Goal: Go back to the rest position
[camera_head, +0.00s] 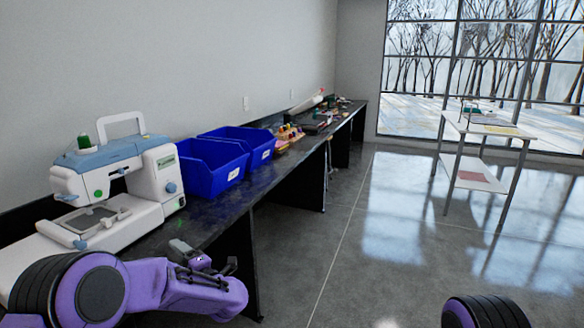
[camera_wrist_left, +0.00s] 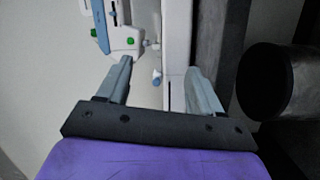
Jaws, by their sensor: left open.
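My left arm comes in from the lower left of the head view, purple with dark joints. Its left gripper (camera_head: 190,256) is by the front edge of the long dark bench, in front of the sewing machine. In the left wrist view the two grey fingers of my left gripper (camera_wrist_left: 160,85) stand apart with nothing held between them. The white and blue sewing machine (camera_wrist_left: 126,38) shows beyond the fingers there. My right gripper is not in view; only a dark rounded part of my right arm shows at the bottom right of the head view.
The sewing machine (camera_head: 150,170) stands on the bench (camera_head: 225,208) along the left wall. Two blue bins (camera_head: 208,180) and several small items stand farther along it. A white table (camera_head: 480,126) stands at the right by the windows. The grey floor (camera_head: 350,240) between is clear.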

